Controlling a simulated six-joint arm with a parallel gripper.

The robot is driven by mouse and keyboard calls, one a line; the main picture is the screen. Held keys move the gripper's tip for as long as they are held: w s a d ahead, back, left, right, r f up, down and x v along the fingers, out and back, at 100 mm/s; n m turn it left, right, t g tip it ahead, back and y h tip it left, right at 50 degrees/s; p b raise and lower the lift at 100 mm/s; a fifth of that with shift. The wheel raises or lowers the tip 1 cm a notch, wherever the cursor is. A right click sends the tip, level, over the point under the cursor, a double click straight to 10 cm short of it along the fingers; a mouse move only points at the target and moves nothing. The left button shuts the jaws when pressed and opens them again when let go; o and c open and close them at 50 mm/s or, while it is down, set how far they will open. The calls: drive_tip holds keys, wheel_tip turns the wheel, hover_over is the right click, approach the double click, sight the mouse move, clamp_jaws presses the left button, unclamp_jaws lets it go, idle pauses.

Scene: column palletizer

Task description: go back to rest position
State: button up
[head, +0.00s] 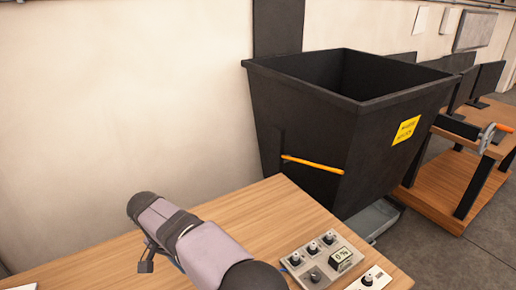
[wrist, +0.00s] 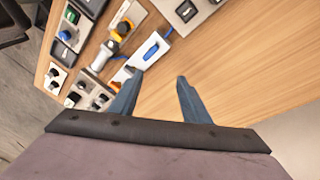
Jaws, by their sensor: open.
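My gripper (wrist: 158,82) shows in the wrist view with its two blue-grey fingers apart. Nothing is between the fingers, and bare wood of the table (wrist: 232,68) lies behind them. A white panel with a blue part (wrist: 151,50) lies just beyond the left fingertip, and I see no contact. In the head view my arm reaches over the wooden table (head: 262,212) from the bottom edge. The fingers cannot be made out clearly there.
Control panels with knobs and a display (head: 328,258) stand at the table's front right. More panels (wrist: 82,100) fill the wrist view's upper left. A large black bin (head: 310,130) with an orange handle stands behind the table. The table's left part looks mostly clear.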

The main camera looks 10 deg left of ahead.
drive_tip(key=w+d+r+n+g+y, duration=0.1)
drive_tip(key=w+d+g, duration=0.15)
drive_tip(key=d, duration=2.45)
drive_tip(key=s+d+f+y, duration=0.1)
drive_tip(key=s+d+f, duration=0.3)
drive_tip(key=s+d, duration=0.9)
drive_tip(key=shift+s+d+n, duration=0.3)
drive_tip(key=shift+s+d, duration=0.1)
drive_tip(key=shift+d, duration=0.6)
